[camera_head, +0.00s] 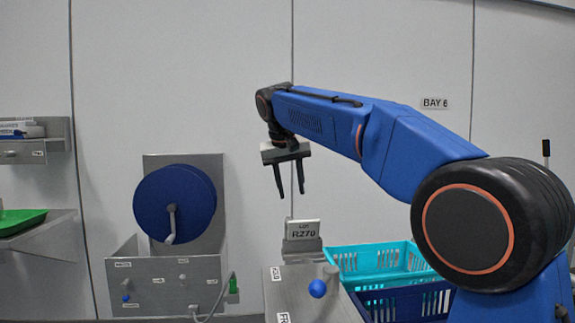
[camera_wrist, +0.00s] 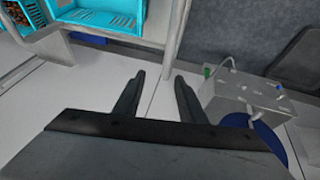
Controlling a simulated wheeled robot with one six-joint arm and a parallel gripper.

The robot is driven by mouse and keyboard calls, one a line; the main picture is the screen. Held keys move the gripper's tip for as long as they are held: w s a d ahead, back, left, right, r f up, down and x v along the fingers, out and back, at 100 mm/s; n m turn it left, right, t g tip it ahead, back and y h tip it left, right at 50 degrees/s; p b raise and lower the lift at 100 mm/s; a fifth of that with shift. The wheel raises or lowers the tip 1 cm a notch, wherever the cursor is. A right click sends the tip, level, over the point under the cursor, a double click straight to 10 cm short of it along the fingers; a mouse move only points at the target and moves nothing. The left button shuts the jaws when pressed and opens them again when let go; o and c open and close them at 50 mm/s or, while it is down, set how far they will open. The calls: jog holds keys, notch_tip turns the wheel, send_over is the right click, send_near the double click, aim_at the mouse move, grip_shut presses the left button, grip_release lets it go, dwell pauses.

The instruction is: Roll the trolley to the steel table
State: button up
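My gripper (camera_head: 290,195) hangs fingers down in front of the white wall, open and empty. Its two dark fingers also show apart in the wrist view (camera_wrist: 160,76), with nothing between them. No whole trolley shows clearly. Pale metal frame parts, including a post (camera_wrist: 178,38), stand beside turquoise crates in the wrist view; I cannot tell if they belong to the trolley. No table is plainly recognisable. A steel ledge (camera_head: 45,232) at the far left carries a green tray (camera_head: 18,219), and I cannot tell whether it is the steel table.
A turquoise crate (camera_head: 345,262) and dark blue crate (camera_head: 432,303) stand lower right, partly behind my arm. A steel unit with a blue knob (camera_head: 317,289) is in front. A blue hose reel (camera_head: 174,203) and labelled steel box (camera_head: 155,288) are at left. A shelf (camera_head: 60,150) is far left.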

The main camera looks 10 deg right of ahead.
jog(key=v, duration=0.7)
jog(key=shift+s+r, duration=0.2)
jog(key=shift+r, duration=0.15)
dwell(0.5)
dwell(0.4)
